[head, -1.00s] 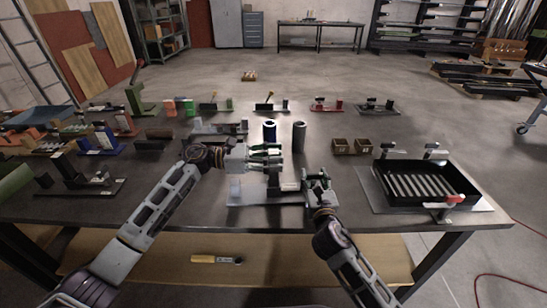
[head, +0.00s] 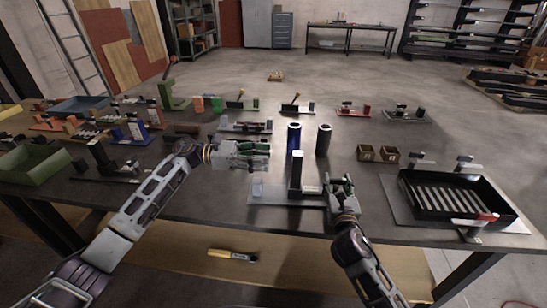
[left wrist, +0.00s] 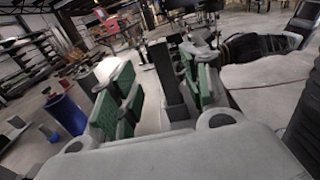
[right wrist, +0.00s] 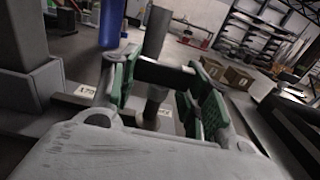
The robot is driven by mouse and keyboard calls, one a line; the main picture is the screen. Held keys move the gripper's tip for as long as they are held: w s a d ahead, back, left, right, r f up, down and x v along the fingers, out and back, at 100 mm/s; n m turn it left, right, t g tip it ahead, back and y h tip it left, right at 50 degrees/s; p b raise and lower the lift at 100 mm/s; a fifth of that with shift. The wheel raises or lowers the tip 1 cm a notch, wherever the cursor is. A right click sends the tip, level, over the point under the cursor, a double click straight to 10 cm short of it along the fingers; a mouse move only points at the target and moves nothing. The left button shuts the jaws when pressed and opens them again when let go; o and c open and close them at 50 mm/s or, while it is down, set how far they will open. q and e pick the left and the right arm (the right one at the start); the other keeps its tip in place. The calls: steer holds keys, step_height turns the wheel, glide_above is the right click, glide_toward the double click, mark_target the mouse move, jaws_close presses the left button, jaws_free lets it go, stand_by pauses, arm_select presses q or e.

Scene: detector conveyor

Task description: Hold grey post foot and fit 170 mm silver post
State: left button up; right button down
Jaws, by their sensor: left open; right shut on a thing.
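A square post (head: 297,168), dark on its front, stands upright on the grey post foot (head: 275,195), a flat plate with a small label. My left gripper (head: 267,153) is open and empty, a little left of the post and apart from it. In the left wrist view the dark post (left wrist: 165,75) shows beyond and between the open fingers. My right gripper (head: 340,184) is at the plate's right end, shut on a dark piece (right wrist: 165,73) above a grey stem. The right wrist view also shows the square foot block (right wrist: 30,85) and a 170 label (right wrist: 85,91).
A blue cylinder (head: 293,138) and a grey cylinder (head: 324,140) stand behind the plate. Two small brown boxes (head: 377,153) and a black tray with rollers (head: 408,186) are to the right. A green bin (head: 35,168) and several fixtures crowd the left. The table's front edge is close.

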stand_by(0.3)
stand_by(0.5)
steer(key=c, duration=0.6)
jaws_free()
steer(key=shift+s, duration=0.15)
steer(key=shift+s, duration=5.9)
steer(key=shift+s, duration=0.1)
